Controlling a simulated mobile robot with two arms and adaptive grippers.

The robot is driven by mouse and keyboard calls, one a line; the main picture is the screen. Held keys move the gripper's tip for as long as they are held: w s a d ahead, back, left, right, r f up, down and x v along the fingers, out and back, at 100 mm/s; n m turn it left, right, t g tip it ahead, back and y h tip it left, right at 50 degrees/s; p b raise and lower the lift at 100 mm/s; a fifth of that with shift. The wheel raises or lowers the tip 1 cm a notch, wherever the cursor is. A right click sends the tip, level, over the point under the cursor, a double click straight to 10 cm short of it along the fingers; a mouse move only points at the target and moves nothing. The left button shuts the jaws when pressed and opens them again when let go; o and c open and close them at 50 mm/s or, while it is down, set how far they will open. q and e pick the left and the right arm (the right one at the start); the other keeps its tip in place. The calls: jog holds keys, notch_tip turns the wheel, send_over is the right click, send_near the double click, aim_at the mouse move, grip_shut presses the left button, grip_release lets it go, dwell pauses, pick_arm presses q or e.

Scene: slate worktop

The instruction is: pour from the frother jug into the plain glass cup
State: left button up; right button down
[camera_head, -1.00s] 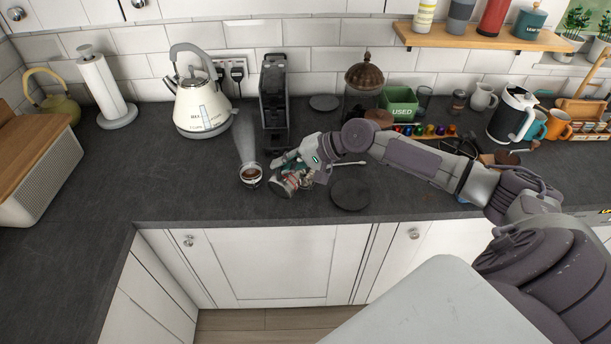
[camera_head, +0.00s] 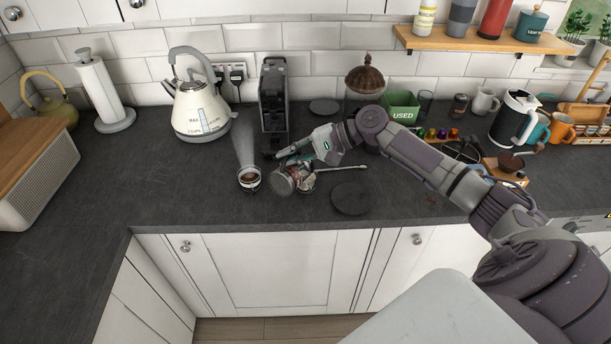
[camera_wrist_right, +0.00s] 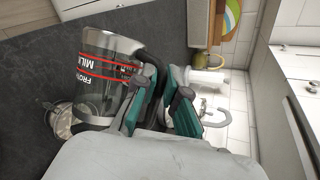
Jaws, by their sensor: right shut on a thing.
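The plain glass cup (camera_head: 249,180) stands upright on the worktop in the head view, with something dark brown in it. The frother jug (camera_head: 284,182) is just right of it, apparently tilted with its mouth toward the cup. My right gripper (camera_head: 305,164) is shut on the jug from its right side. A glass rim (camera_wrist_right: 61,120) shows beyond the jug there. The jug's contents cannot be made out. My left gripper is out of view.
A dark round mat (camera_head: 351,198) lies right of the jug, and a spoon-like tool (camera_head: 342,168) lies behind it. A black coffee machine (camera_head: 273,95) and a cream kettle (camera_head: 200,108) stand behind. The worktop left of the cup is clear.

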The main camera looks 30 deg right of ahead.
aim_at(282, 174)
jog(key=a+p, duration=0.1)
jog(key=s+r+n+h+p, duration=0.1)
jog(key=shift+a+r+p, duration=0.2)
jog(key=shift+a+p, duration=0.15)
jog(key=shift+s+a+f+n+h, duration=0.1)
jog(key=shift+a+f+n+h, duration=0.15)
jog(key=shift+f, duration=0.25)
jog(key=shift+s+a+f+n+h, duration=0.1)
jog(key=shift+a+f+n+h, duration=0.1)
jog(key=shift+f+h, duration=0.2)
jog(key=shift+s+a+f+t, duration=0.1)
jog(key=shift+a+f+t, duration=0.1)
jog(key=shift+f+t, duration=0.1)
jog(key=shift+a+h+p, duration=0.1)
jog(key=shift+h+p, duration=0.15)
jog(key=shift+p, duration=0.05)
jog(key=s+a+f+n+t+h+b, duration=0.1)
jog(key=a+f+n+t+h, duration=0.1)
jog(key=f+h, duration=0.1)
jog(key=s+a+f+n+t+h+b, duration=0.1)
jog(key=a+f+n+h, duration=0.1)
jog(key=f, duration=0.3)
jog(key=a+f+n+t+h+b, duration=0.1)
jog(key=a+f+n+t+h, duration=0.1)
jog(key=f+n+h, duration=0.2)
jog(key=shift+s+a+t+h+b, duration=0.15)
jog(key=shift+s+t+h+b, duration=0.15)
jog(key=shift+s+b, duration=0.1)
